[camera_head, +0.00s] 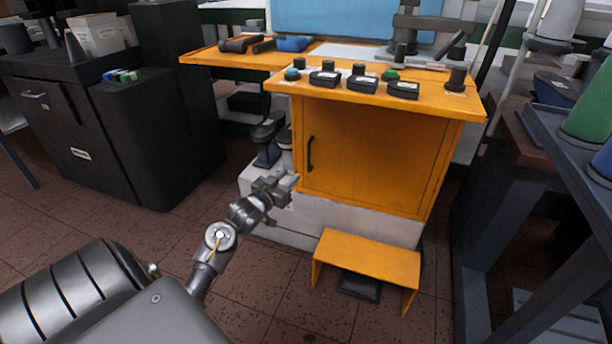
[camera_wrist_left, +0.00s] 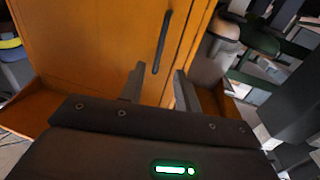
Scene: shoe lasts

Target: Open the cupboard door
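The orange cupboard door (camera_head: 370,160) is shut in the head view. Its black bar handle (camera_head: 310,154) stands upright near the door's left edge. My left gripper (camera_head: 292,181) is just below and left of the handle, near the cupboard's lower left corner. In the left wrist view the left gripper (camera_wrist_left: 158,80) has its two fingers apart with nothing between them. The black handle (camera_wrist_left: 162,42) shows beyond the fingertips, roughly in line with the gap, on the orange door (camera_wrist_left: 95,45). The gripper looks apart from the handle. My right gripper is not in view.
An orange step stool (camera_head: 370,258) stands in front of the cupboard. The orange worktop (camera_head: 440,102) above overhangs the door and holds several black and coloured items. A black cabinet (camera_head: 150,130) is at left, a grey-blue table (camera_head: 570,150) at right.

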